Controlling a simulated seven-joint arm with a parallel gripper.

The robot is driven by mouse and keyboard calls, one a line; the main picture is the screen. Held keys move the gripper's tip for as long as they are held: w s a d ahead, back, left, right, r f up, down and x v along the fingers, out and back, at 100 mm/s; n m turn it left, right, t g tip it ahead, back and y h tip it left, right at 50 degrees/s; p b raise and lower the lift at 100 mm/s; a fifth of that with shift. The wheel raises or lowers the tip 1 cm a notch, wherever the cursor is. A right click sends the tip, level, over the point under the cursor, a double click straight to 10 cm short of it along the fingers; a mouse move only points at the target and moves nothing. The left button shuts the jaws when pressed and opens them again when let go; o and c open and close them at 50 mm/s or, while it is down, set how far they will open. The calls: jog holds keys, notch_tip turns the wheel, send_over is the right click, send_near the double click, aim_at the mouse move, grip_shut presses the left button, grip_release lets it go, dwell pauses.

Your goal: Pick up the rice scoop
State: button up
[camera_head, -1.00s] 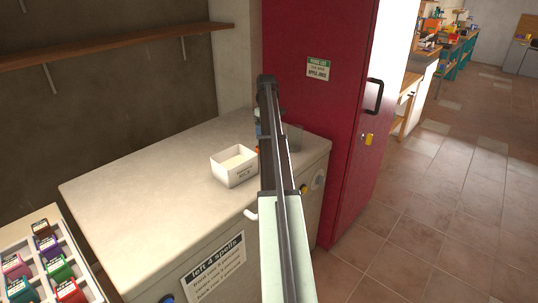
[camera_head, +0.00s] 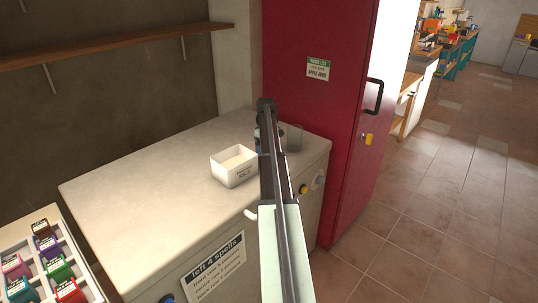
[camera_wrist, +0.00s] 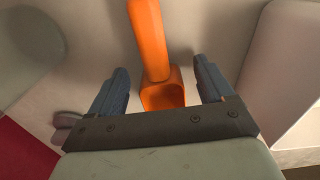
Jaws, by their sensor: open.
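The rice scoop is orange and shows in the wrist view (camera_wrist: 150,45). Its handle runs up out of the top edge and its hollow scoop end lies lower, between my fingers. My gripper (camera_wrist: 160,68) is open, with one dark blue finger on each side of the scoop and a visible gap to each. In the head view my arm hides the scoop, and my gripper is mostly hidden behind the arm, above the pale counter (camera_head: 130,190).
A tray of colored cartridges (camera_head: 60,262) is at lower left. The counter's left part is clear.

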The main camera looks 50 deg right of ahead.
jog(key=c, duration=1)
jog(key=shift+c, duration=0.2)
jog(key=shift+r, duration=0.1)
notch_tip(320, 180, up, 10)
jog(key=shift+f, duration=0.1)
